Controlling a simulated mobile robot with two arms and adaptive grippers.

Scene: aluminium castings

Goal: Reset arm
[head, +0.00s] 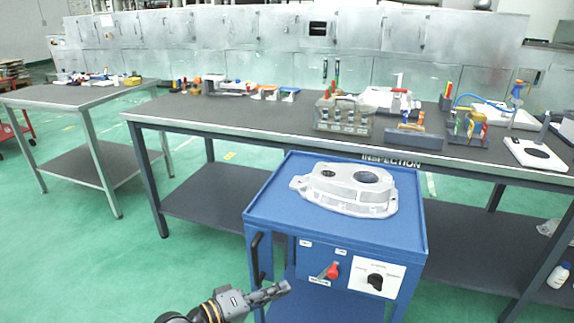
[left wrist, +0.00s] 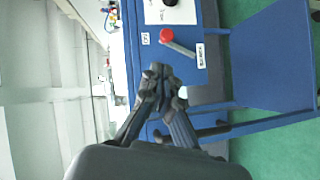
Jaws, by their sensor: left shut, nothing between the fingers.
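My left gripper (head: 272,293) is low at the bottom of the head view, in front of the left part of the blue cart (head: 335,236). Its fingers are shut with nothing between them. In the left wrist view my left gripper (left wrist: 160,75) is also closed, with the cart's blue front panel (left wrist: 185,60) beyond it. A red-handled lever (head: 332,271) sits on the cart's panel, just right of the fingertips and apart from them; it also shows in the left wrist view (left wrist: 167,37). My right gripper is in neither view.
A grey aluminium casting (head: 345,188) lies on the cart top. A black knob (head: 375,281) is on the panel, and a black handle (head: 255,258) on the cart's left side. The inspection table (head: 270,118) with several tools stands behind. Green floor is free at left.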

